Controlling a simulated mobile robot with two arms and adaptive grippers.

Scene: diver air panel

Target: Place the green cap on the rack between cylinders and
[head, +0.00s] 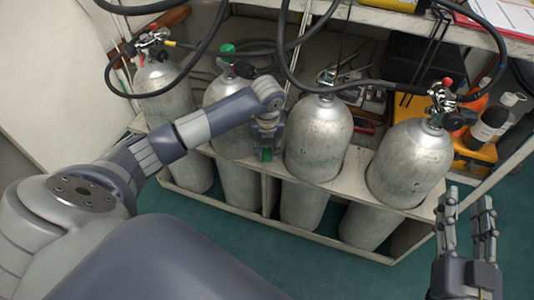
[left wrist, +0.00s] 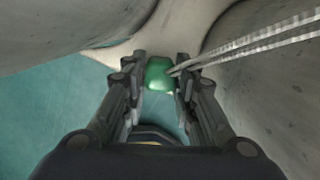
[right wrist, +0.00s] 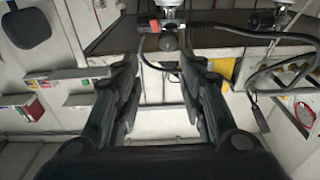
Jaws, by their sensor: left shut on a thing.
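The green cap (left wrist: 158,73) is between the fingers of my left gripper (left wrist: 160,75) in the left wrist view. A pale cord trails from it to the right. In the head view the cap (head: 266,154) shows just below my left gripper (head: 266,140), at the rack (head: 268,180) edge between the second cylinder (head: 236,172) and the third cylinder (head: 319,140). I cannot tell whether the cap touches the rack. My right gripper (head: 469,215) is open and empty at the right, in front of the rack; it also shows in the right wrist view (right wrist: 160,75).
The leftmost cylinder (head: 165,95) and the rightmost cylinder (head: 410,165) stand in the rack too. Black hoses (head: 285,65) loop over the cylinder tops. A second green cap (head: 227,49) sits on the second cylinder. The green floor (head: 290,255) in front is clear.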

